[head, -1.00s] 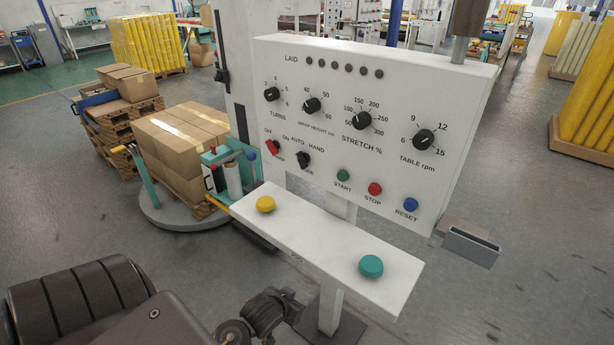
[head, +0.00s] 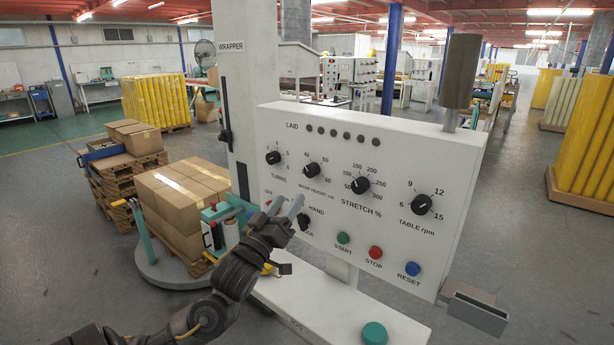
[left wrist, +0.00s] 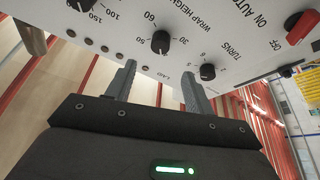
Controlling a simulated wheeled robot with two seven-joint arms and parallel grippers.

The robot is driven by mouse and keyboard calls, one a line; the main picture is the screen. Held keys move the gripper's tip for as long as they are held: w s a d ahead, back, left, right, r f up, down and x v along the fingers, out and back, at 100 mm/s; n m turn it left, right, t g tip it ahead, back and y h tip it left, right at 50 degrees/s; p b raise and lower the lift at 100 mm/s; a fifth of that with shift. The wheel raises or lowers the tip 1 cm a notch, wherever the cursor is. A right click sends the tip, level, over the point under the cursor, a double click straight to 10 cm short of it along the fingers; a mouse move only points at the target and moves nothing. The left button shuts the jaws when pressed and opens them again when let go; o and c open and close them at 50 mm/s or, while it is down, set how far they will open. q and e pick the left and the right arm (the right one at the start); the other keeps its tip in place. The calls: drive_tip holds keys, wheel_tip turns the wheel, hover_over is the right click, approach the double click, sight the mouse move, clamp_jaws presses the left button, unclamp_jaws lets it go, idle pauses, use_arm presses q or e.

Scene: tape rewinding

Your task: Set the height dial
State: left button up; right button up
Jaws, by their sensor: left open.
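The height dial (head: 311,170), a round black knob labelled WRAP HEIGHT cm, is in the upper row of the white control panel (head: 400,165), between the TURNS dial (head: 273,158) and the STRETCH dial (head: 360,185). My left gripper (head: 285,206) is open and empty, in front of the panel's lower left, below the height dial and apart from it. It hides most of the red OFF/ON switch. In the left wrist view, the height dial (left wrist: 161,41) shows beyond and between the two fingertips (left wrist: 157,75). My right gripper is out of view.
The AUTO/HAND switch (head: 304,221) is close to the fingers. START (head: 343,238), STOP (head: 375,252) and RESET (head: 412,268) buttons line the lower panel. Stacked boxes (head: 180,205) stand to the left.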

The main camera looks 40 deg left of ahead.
sight(309, 173)
use_arm(q)
drive_tip(key=p+x, duration=0.3)
drive_tip(key=x, duration=0.6)
drive_tip(key=shift+w+r+p, duration=0.1)
drive_tip(key=shift+w+p, duration=0.05)
drive_tip(key=shift+p, duration=0.25)
drive_tip(key=shift+w+a+r, duration=0.1)
drive_tip(key=shift+w+a, duration=0.05)
drive_tip(key=shift+w, duration=0.45)
drive_tip(key=shift+c, duration=0.3)
drive_tip(key=c, duration=0.9)
